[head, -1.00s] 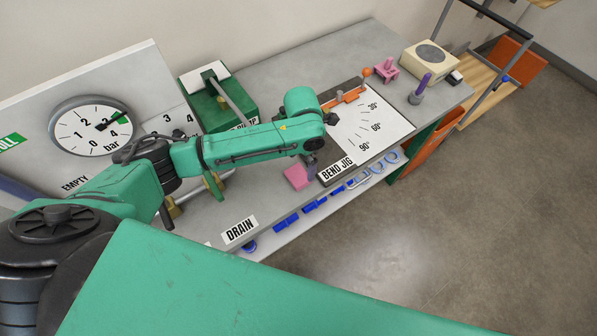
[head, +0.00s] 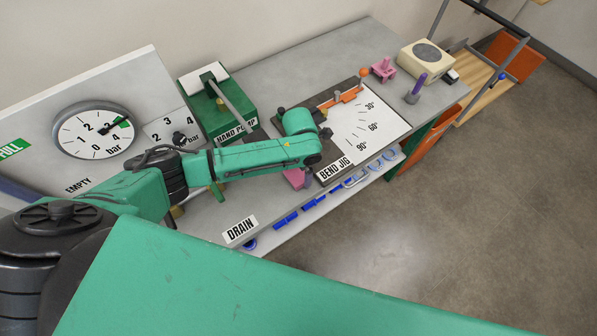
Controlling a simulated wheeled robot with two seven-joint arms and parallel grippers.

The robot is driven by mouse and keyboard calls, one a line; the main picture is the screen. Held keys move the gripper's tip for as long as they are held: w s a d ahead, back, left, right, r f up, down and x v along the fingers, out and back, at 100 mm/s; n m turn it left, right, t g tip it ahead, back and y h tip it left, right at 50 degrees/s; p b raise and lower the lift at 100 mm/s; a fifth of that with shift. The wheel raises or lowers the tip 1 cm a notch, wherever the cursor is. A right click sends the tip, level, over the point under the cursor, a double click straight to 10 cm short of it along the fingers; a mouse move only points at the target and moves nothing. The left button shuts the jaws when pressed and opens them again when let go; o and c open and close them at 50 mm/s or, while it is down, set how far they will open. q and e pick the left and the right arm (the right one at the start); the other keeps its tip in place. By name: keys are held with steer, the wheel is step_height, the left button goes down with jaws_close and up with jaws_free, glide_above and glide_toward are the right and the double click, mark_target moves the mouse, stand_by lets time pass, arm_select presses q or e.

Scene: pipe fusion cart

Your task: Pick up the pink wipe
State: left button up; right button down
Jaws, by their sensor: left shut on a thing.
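The pink wipe (head: 294,179) lies at the front edge of the grey bench top, left of the BEND JIG label. My left arm reaches over it from the left, and its wrist hides much of the wipe. My left gripper (head: 308,178) is at the right end of the wipe, mostly hidden under the wrist, and is shut on it. I cannot tell whether the wipe touches the bench. My right gripper is not in view.
The bend jig board (head: 370,125) with its orange lever (head: 341,100) is just right of the gripper. The green hand pump (head: 220,105) stands behind the arm. Blue fittings (head: 287,219) lie on a lower shelf in front. The bench's back right holds a pink part (head: 383,69).

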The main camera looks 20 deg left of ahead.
mark_target(299, 173)
arm_select(q)
step_height(299, 173, up, 20)
steer(key=b, duration=0.4)
